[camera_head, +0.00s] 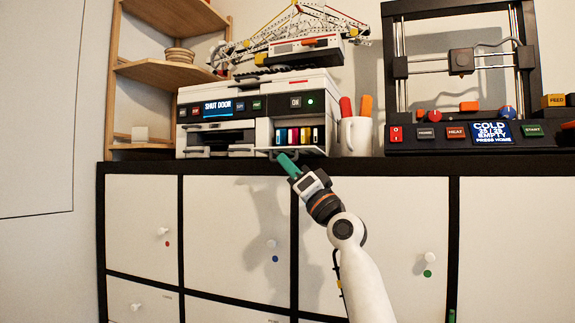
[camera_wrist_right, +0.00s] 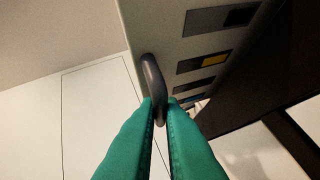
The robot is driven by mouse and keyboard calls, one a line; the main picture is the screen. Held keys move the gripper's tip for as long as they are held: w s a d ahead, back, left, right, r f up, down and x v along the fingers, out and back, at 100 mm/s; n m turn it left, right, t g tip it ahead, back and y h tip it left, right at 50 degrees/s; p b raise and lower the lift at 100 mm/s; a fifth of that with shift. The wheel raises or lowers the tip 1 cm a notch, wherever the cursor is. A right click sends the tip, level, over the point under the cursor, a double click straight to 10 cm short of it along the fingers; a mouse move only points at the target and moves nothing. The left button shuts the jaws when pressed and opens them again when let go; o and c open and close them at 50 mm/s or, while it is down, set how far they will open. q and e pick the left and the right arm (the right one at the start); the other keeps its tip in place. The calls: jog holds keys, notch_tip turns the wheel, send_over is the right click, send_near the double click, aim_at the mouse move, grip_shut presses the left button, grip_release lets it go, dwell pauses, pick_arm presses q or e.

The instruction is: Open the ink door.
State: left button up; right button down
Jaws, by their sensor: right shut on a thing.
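The printer (camera_head: 260,95) stands on top of the cabinet, and its screen (camera_head: 222,108) reads "SHUT DOOR". Its ink bay is exposed, with several coloured cartridges (camera_head: 299,136) showing. The ink door (camera_head: 300,150) appears folded down below them, seen nearly edge-on. My right gripper (camera_head: 283,158) reaches up to the door's front edge from below. In the right wrist view its green fingers (camera_wrist_right: 160,110) are shut on the dark curved door handle (camera_wrist_right: 152,75). The handle's end between the fingers is partly hidden. My left gripper is not in view.
A white cup (camera_head: 355,136) with red and orange pens stands right of the printer. A 3D printer (camera_head: 460,130) is further right, and a wooden shelf (camera_head: 165,75) is at left. The cabinet's front (camera_head: 230,230) has small knobs.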

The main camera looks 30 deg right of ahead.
jog(key=shift+w+d+f, duration=0.1)
jog(key=shift+d, duration=0.15)
jog(key=c, duration=1.7)
grip_release()
jog(key=shift+w+d+f, duration=0.1)
jog(key=shift+o, duration=0.8)
jog(key=shift+w+d+f, duration=0.15)
jog(key=shift+w+d, duration=0.1)
jog(key=shift+w, duration=0.05)
jog(key=b+v, duration=0.4)
jog(key=v, duration=0.8)
jog(key=shift+s+a, duration=0.25)
jog(key=shift+a, duration=0.05)
